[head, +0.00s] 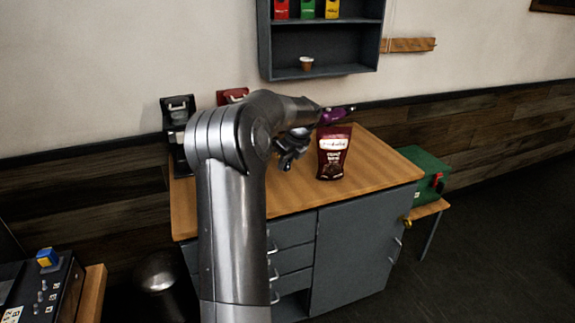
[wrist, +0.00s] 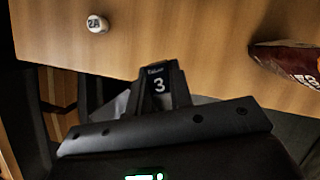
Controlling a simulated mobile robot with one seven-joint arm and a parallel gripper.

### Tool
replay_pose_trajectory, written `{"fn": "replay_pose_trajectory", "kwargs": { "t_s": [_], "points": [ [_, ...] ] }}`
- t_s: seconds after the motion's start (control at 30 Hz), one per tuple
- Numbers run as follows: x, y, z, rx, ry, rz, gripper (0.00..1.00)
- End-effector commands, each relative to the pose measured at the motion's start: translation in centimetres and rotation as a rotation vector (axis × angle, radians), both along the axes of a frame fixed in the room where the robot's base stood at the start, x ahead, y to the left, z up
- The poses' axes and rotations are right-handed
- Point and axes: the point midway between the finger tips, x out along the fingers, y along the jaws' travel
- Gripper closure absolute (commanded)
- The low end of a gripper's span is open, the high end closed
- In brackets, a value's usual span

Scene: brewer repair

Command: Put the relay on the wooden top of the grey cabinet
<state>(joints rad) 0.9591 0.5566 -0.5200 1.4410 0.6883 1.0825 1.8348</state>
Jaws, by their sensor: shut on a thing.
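My gripper (head: 289,155) points down near the wooden top (head: 376,162) of the grey cabinet (head: 360,250). In the wrist view my gripper (wrist: 160,72) is shut on a small dark block marked with a white 3, which looks like the relay (wrist: 159,86). The block overlaps the front edge of the wooden top in that view; I cannot tell its height above the wood. In the head view my gripper and arm hide it.
A dark red coffee bag (head: 332,155) stands upright right of my gripper. A purple tool (head: 337,114) is behind it. A white piece marked 2A (wrist: 97,24) is on the wood. A green box (head: 425,172) stands right of the cabinet. Bare wood lies around the bag.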

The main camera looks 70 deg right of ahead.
Motion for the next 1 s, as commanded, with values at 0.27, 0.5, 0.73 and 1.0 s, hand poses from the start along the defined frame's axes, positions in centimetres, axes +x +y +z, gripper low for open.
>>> {"fn": "replay_pose_trajectory", "kwargs": {
  "t_s": [0.27, 0.5, 0.73, 1.0],
  "points": [
    [4.1, -0.1, -2.8, 0.002, 0.0, -0.02, 1.0],
    [9.2, 0.0, -5.9, 0.001, 0.001, -0.019, 1.0],
    [11.1, 0.0, -7.0, 0.0, 0.0, -0.021, 1.0],
    [11.2, 0.0, -10.4, 0.004, 0.0, -0.021, 1.0]
  ]
}}
